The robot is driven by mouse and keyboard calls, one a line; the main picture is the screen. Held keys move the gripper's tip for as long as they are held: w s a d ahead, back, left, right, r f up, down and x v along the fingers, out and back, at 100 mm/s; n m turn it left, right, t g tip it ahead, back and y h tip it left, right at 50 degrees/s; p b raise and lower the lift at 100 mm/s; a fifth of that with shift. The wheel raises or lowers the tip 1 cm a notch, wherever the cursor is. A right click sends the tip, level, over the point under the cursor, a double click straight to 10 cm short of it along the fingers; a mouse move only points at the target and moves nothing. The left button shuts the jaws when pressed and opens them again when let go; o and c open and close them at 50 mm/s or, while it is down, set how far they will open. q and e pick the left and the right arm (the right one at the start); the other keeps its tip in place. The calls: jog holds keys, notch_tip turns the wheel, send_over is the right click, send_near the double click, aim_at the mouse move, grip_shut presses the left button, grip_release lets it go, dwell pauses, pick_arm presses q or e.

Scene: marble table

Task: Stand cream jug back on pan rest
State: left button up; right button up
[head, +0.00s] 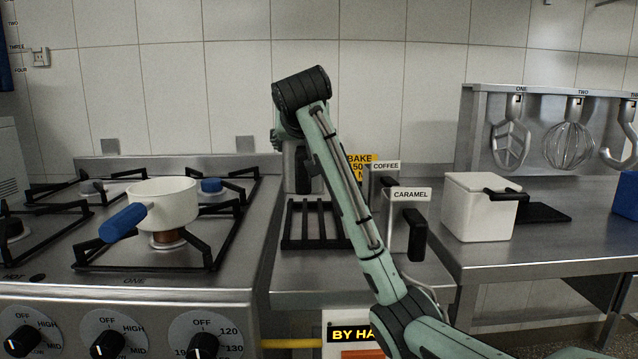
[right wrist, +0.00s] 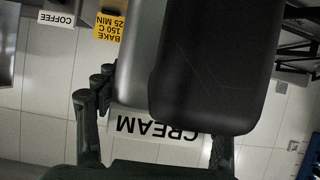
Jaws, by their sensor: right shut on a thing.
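The cream jug is a metal jug (head: 290,168) with a black handle, seen in the head view just behind my right wrist. The right wrist view shows its metal body and dark handle (right wrist: 205,75) close up, with a CREAM label appearing upside down. My right gripper (right wrist: 155,130) is shut on the jug; in the head view its fingers are mostly hidden by the wrist. The pan rest (head: 302,228) is a black slatted grate on the steel counter, partly covered by my right arm. The jug is at its back edge; I cannot tell whether it touches. My left gripper is not in view.
A COFFEE jug (head: 382,186) and a CARAMEL jug (head: 398,232) stand right of the grate, partly behind my arm. The stove with a white pan (head: 163,205) is on the left. A white lidded box (head: 476,212) is on the right counter.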

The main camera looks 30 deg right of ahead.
jog(key=shift+w+d+f, duration=0.45)
jog(key=shift+d+f, duration=0.55)
jog(key=shift+f, duration=0.35)
jog(key=shift+w+d+f, duration=0.45)
jog(key=shift+d+f, duration=0.6)
jog(key=shift+f, duration=0.25)
jog(key=shift+w+d+f, duration=0.45)
jog(key=shift+d+f, duration=0.55)
jog(key=shift+f, duration=0.35)
jog(key=shift+f, duration=0.1)
jog(key=o, duration=1.4)
jog(key=v, duration=1.2)
